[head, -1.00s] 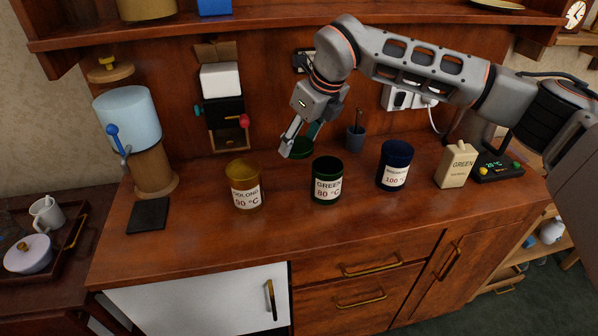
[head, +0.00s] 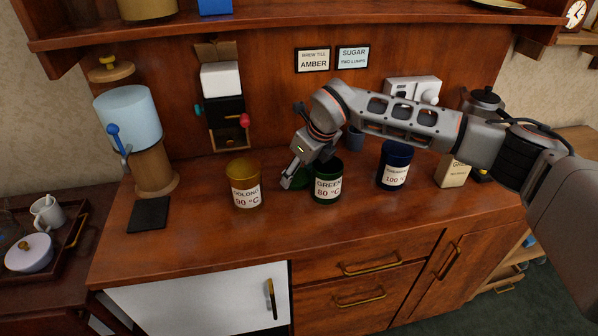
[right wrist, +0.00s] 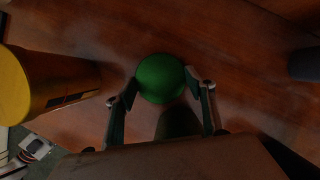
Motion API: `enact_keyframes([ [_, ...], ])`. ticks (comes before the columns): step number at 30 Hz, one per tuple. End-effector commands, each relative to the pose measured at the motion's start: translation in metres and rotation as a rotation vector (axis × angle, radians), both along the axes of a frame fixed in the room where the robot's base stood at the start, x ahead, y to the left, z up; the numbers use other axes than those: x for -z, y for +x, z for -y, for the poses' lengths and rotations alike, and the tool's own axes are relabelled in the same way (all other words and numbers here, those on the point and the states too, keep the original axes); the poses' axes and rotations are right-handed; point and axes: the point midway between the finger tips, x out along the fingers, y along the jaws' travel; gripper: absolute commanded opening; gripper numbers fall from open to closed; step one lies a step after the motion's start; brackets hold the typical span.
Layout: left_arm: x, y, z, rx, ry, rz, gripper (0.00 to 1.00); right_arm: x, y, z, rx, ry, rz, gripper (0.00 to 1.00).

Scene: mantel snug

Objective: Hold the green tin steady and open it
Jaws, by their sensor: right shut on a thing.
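The green tin (head: 327,186), labelled GREEN 80 °C, stands upright on the counter with its top open. My right gripper (head: 297,178) is behind it and to its left, pointing down. It is shut on the round green lid (head: 303,180), which is off the tin and low at the counter; I cannot tell whether it touches the wood. In the right wrist view the lid (right wrist: 160,78) sits between the two fingers, and a dark green shape below is partly hidden by the gripper. My left gripper is not in view.
The amber oolong tin (head: 244,186) stands left of the green tin, and the blue tin (head: 394,166) stands right. A cream GREEN packet (head: 452,171) is partly hidden by my arm. A black mat (head: 149,214) lies at left. The front counter strip is clear.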

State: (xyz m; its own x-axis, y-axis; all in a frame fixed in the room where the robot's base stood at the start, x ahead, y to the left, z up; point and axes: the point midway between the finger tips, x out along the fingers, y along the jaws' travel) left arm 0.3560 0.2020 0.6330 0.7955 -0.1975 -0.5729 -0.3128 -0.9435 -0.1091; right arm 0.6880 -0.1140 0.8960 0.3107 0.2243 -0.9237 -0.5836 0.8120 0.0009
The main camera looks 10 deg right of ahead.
Motion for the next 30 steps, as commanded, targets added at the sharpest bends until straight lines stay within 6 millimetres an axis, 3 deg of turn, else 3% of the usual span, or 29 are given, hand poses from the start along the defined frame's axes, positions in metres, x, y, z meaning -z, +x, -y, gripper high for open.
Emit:
enact_keyframes([
  [8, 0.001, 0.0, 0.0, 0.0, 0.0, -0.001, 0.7, 0.003, -0.001, 0.0, 0.0, -0.001, -0.001, 0.28],
  [9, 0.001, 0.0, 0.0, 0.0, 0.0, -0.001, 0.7, 0.003, 0.0, 0.0, 0.0, -0.001, -0.001, 0.62],
  [10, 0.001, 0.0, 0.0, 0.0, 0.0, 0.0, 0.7, 0.002, 0.0, 0.0, 0.0, -0.001, -0.001, 0.7],
  [23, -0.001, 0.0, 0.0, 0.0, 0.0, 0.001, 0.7, -0.003, 0.0, 0.0, 0.0, 0.001, 0.001, 0.71],
  [30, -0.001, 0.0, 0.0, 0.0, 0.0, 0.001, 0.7, -0.038, -0.011, 0.01, 0.001, 0.0, 0.004, 0.71],
])
